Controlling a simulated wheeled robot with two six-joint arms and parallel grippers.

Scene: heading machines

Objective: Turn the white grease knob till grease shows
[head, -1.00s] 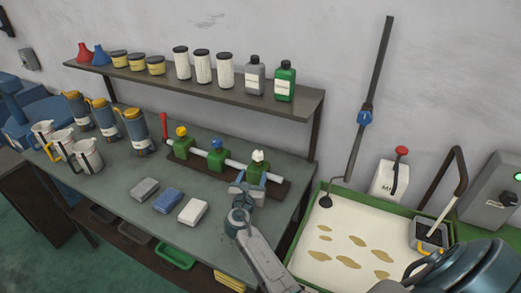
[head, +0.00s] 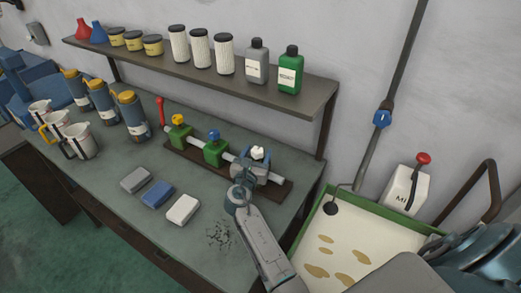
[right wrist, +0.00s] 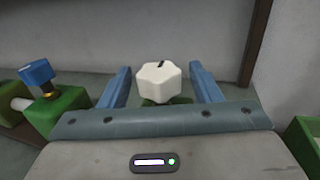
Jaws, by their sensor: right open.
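The white grease knob (head: 257,153) tops the rightmost green valve block of a row on a dark base. In the right wrist view the white knob (right wrist: 160,82) is lobed, with a dark mark on top. My right gripper (head: 256,158) is open, with one blue finger on each side of the knob. In the right wrist view a gap shows between the knob and each finger. The gripper hides most of the green block under the knob. No grease can be made out at the knob. My left gripper is not in view.
Grey, blue and white blocks (head: 183,209) lie in front. Dark specks (head: 220,235) mark the bench. A shelf (head: 200,77) with bottles hangs behind.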

